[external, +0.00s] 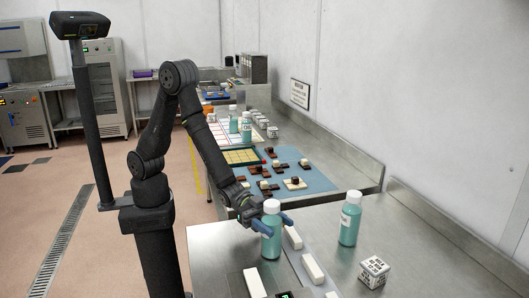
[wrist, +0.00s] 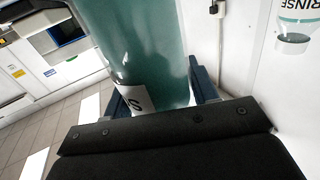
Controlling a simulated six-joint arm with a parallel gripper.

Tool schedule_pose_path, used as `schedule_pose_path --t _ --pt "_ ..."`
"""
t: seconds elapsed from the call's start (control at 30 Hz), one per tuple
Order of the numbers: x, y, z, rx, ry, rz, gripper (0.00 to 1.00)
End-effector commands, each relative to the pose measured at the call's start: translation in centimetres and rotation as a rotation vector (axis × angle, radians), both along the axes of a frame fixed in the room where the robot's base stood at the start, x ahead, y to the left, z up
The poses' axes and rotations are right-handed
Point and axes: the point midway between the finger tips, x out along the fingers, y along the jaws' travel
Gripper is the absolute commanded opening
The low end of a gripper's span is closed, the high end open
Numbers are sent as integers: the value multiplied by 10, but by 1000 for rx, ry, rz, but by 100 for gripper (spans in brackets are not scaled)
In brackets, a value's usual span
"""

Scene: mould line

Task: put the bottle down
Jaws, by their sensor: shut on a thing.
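A teal bottle (external: 271,244) with a white cap is upright between the blue fingers of my gripper (external: 275,224), above the near steel bench (external: 225,258). My gripper is shut on the bottle. In the wrist view the teal bottle (wrist: 145,45) fills the upper middle, with a piece of white label near its lower end. The fingers of my gripper (wrist: 160,97) show on both sides of it. I cannot tell whether the bottle's base touches the bench.
A second teal bottle (external: 349,222) stands to the right. White blocks (external: 293,238) (external: 312,269) lie close to the held bottle, and another white block (external: 254,283) is in front. A patterned white cube (external: 374,272) sits at right. Behind, a blue mat (external: 318,180) holds small pieces.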

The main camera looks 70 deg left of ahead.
Motion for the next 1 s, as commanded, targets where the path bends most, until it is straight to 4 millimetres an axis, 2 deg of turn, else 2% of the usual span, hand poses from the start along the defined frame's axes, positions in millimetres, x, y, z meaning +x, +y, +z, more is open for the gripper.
schedule_pose_path --t 0.3,0.33,0.43,0.77,0.87,1.0 --pt "0 0 -3 -2 -1 0 20" --pt "0 0 -3 -1 0 0 55" --pt "0 0 -3 -1 -1 0 75" --pt "-1 1 -3 -1 -1 0 75" --pt "-4 10 -3 0 -1 1 75" --pt "-15 33 -4 2 0 1 75"
